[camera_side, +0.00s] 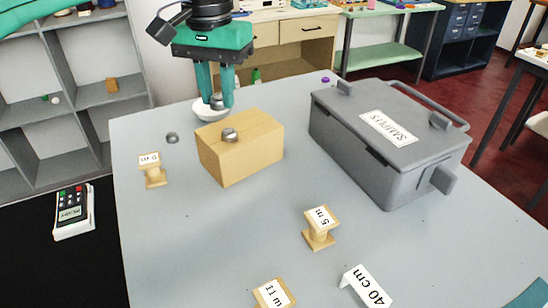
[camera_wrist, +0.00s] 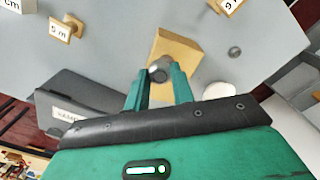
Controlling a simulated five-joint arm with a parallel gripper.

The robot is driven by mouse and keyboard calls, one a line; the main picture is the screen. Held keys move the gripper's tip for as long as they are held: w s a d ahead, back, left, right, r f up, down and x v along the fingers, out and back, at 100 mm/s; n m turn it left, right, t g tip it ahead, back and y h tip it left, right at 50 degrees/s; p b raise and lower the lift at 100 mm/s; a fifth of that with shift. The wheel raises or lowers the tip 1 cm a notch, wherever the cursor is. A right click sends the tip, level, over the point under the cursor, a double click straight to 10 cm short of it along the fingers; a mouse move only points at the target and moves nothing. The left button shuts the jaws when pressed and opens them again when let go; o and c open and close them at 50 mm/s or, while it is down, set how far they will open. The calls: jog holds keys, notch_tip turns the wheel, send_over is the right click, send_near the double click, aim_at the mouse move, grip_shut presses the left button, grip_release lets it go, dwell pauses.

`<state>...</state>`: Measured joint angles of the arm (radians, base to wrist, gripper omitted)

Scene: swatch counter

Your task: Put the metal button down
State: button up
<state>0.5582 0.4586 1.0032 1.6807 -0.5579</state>
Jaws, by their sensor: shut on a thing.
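My gripper (camera_side: 217,103) is shut on a metal button (camera_side: 217,99), which also shows between the fingertips in the wrist view (camera_wrist: 158,72). It is held up at the back of the counter, in front of the white bowl (camera_side: 203,113) in the side view; I cannot tell whether it is over the bowl. A second metal button (camera_side: 230,135) sits on top of a wooden block (camera_side: 243,155). A third metal button (camera_side: 172,138) lies on the grey counter, left of the block; it shows right of the block in the wrist view (camera_wrist: 235,52).
A closed grey case (camera_side: 370,155) labelled SAMPLES stands on the right. Wooden stands with length labels, including a 5 m stand (camera_side: 319,229), and a white 40 cm sign (camera_side: 366,288) stand nearer the front. The counter's middle front (camera_side: 215,235) is clear.

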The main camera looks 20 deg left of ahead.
send_over(219, 126)
notch_tip(219, 126, down, 5)
jog(key=shift+r, duration=0.2)
jog(key=shift+f, duration=0.1)
jog(key=shift+f, duration=1.85)
jog(key=shift+f, duration=0.1)
jog(key=o, duration=1)
jog(key=shift+c, duration=0.2)
